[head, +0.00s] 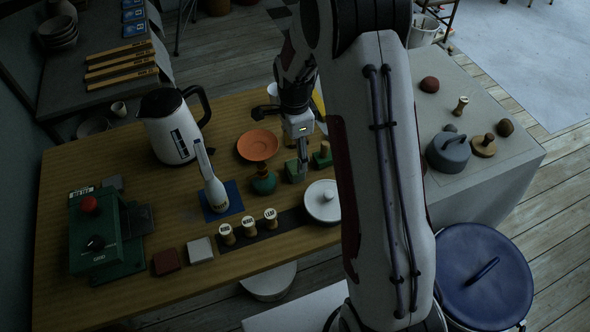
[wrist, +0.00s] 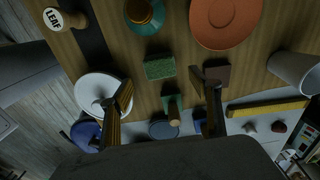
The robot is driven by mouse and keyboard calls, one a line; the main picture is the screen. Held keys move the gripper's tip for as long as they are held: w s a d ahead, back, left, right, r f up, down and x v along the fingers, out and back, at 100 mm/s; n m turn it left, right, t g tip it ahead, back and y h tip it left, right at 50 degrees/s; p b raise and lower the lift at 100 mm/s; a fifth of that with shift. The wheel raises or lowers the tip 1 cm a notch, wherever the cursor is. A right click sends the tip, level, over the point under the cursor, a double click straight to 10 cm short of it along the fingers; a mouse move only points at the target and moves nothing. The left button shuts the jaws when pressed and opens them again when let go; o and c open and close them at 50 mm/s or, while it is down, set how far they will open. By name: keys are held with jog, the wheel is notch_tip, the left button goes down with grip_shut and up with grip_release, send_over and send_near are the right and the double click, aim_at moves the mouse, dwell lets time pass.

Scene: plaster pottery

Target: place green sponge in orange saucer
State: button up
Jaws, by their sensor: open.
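The green sponge (wrist: 160,67) is a small rough block lying on the wooden table, just beyond and between my fingertips in the wrist view. In the head view the sponge (head: 292,173) shows under my gripper, partly hidden by it. The orange saucer (wrist: 226,20) lies flat at the top right of the wrist view, and in the head view the saucer (head: 257,145) is left of my gripper. It looks empty. My gripper (wrist: 162,78) is open, pointing down above the table, with nothing between its fingers.
A green pot (head: 263,182) stands close left of the sponge. A green block with a wooden knob (head: 322,157) is close right. A white lidded dish (head: 322,201), a brown square (wrist: 217,74) and a white cup (wrist: 294,70) are near. A kettle (head: 172,128) stands farther left.

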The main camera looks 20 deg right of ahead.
aim_at(295, 166)
jog(key=shift+f, duration=1.05)
jog(key=shift+f, duration=2.6)
jog(key=c, duration=0.9)
jog(key=shift+c, duration=0.2)
jog(key=shift+r, duration=5)
